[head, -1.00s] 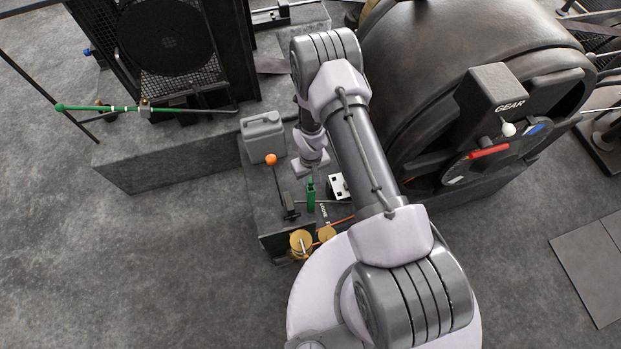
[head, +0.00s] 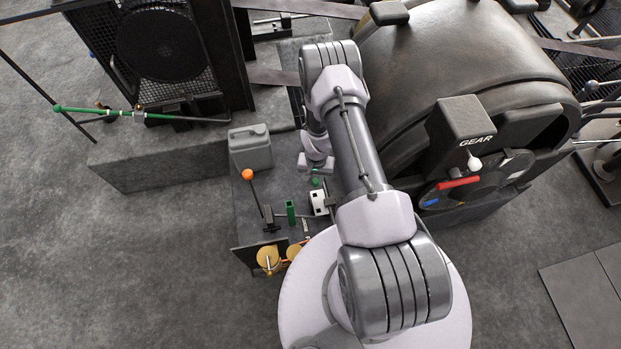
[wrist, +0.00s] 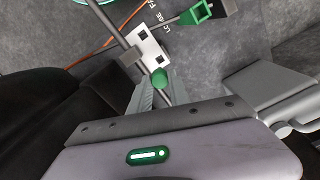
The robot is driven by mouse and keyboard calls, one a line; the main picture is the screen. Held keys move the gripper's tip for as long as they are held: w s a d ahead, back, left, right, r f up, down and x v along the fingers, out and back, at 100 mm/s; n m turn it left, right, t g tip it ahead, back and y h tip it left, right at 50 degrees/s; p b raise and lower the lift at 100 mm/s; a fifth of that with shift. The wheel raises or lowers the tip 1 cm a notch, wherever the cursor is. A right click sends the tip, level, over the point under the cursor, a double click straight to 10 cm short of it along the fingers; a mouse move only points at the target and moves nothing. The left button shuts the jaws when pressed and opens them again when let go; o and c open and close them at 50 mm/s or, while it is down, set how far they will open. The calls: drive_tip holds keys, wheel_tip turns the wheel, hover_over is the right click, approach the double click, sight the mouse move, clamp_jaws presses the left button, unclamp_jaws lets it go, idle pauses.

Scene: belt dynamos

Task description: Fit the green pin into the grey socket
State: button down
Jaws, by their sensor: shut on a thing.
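The green pin shows as a round green head (wrist: 160,79) at my fingertips in the wrist view, with a short grey shank behind it. It is also a small green spot in the head view (head: 315,182). My gripper (wrist: 156,92) is shut on it, low over the dark bench. A white plate with square dark holes (wrist: 153,48) lies just beyond the pin head, with a grey block and rod across its left side. I cannot tell which grey part is the socket, nor whether the pin touches the plate.
A green bracket (head: 290,212) stands left of the plate. An orange-knobbed lever (head: 247,175), a grey can (head: 250,148) and brass discs (head: 270,260) stand nearby. The large dark GEAR housing (head: 460,130) rises to the right. Open floor lies at lower left.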

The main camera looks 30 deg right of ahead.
sight(315, 187)
drive_tip(key=shift+f, duration=0.1)
wheel_tip(315, 187, down, 6)
drive_tip(key=b, duration=0.5)
drive_tip(key=shift+b, duration=0.35)
drive_tip(key=shift+b, duration=0.6)
idle(1.1)
drive_tip(key=shift+f+b, duration=0.3)
drive_tip(key=shift+f+b, duration=1.35)
drive_tip(key=shift+f, duration=0.1)
drive_tip(key=c, duration=1.1)
unclamp_jaws()
drive_tip(key=shift+c, duration=0.2)
wheel_tip(315, 187, up, 18)
drive_tip(key=p, duration=0.7)
drive_tip(key=shift+f, duration=0.25)
